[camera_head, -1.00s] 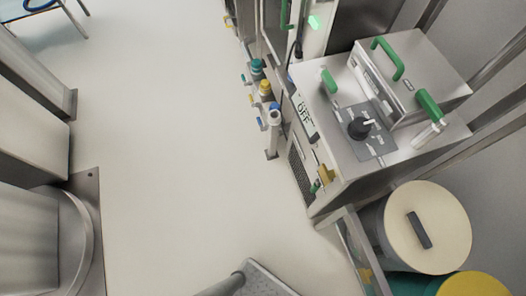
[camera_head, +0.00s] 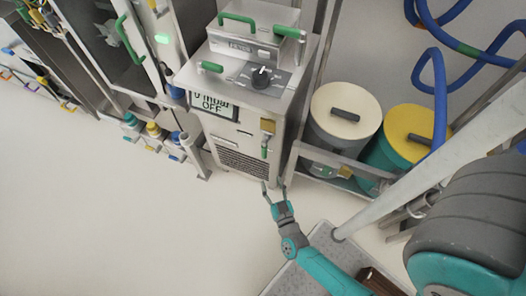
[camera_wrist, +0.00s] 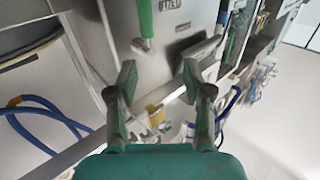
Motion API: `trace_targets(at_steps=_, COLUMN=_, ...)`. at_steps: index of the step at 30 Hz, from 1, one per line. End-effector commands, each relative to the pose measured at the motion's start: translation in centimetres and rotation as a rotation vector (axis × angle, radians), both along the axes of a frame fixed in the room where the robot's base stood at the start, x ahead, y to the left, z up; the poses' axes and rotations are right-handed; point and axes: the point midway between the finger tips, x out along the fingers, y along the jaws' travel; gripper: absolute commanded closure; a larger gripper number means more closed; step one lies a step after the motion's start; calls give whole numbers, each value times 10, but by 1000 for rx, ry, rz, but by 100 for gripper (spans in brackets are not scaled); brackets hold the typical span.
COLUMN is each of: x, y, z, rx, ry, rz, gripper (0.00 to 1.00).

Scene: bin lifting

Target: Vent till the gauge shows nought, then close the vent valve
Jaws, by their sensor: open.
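A steel unit (camera_head: 238,105) stands at the upper middle of the head view. Its front display (camera_head: 215,104) reads OFF, with an upper line that looks like "0 mbar" but is partly cut off. A black knob (camera_head: 262,77) sits on its top. A yellow valve fitting (camera_head: 267,126) with a green lever (camera_head: 264,150) hanging down is on the front; I cannot tell whether it is the vent valve. My gripper (camera_head: 273,187) is open and empty, low in front of the unit. The wrist view shows its spread fingers (camera_wrist: 160,90) and a green lever (camera_wrist: 145,22) beyond them.
A cream-lidded drum (camera_head: 345,98) and a yellow-lidded drum (camera_head: 402,135) stand right of the unit behind a low rail. Blue hoses (camera_head: 440,80) hang at the upper right. Several coloured bottles (camera_head: 153,130) line the left. The floor (camera_head: 130,220) at lower left is clear.

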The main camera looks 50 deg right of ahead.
Motion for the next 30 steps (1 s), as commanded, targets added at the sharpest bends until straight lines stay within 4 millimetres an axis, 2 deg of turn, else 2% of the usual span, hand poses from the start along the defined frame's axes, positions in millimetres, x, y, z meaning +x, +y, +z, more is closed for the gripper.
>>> trace_targets(at_steps=1, x=13, y=-8, z=-8, rx=-3, ry=-3, rz=-32, gripper=49)
trace_targets(at_steps=3, x=24, y=-17, z=-16, rx=-8, ry=-1, rz=-68, gripper=49)
trace_targets(at_steps=9, x=39, y=-31, z=-28, rx=-13, ry=4, rz=-124, gripper=49)
trace_targets(at_steps=16, x=57, y=-46, z=-28, rx=-16, ry=3, rz=-132, gripper=49)
trace_targets(at_steps=24, x=96, y=-74, z=-28, rx=-15, ry=3, rz=-129, gripper=49)
trace_targets(at_steps=30, x=117, y=-89, z=-28, rx=-15, ry=3, rz=-128, gripper=49)
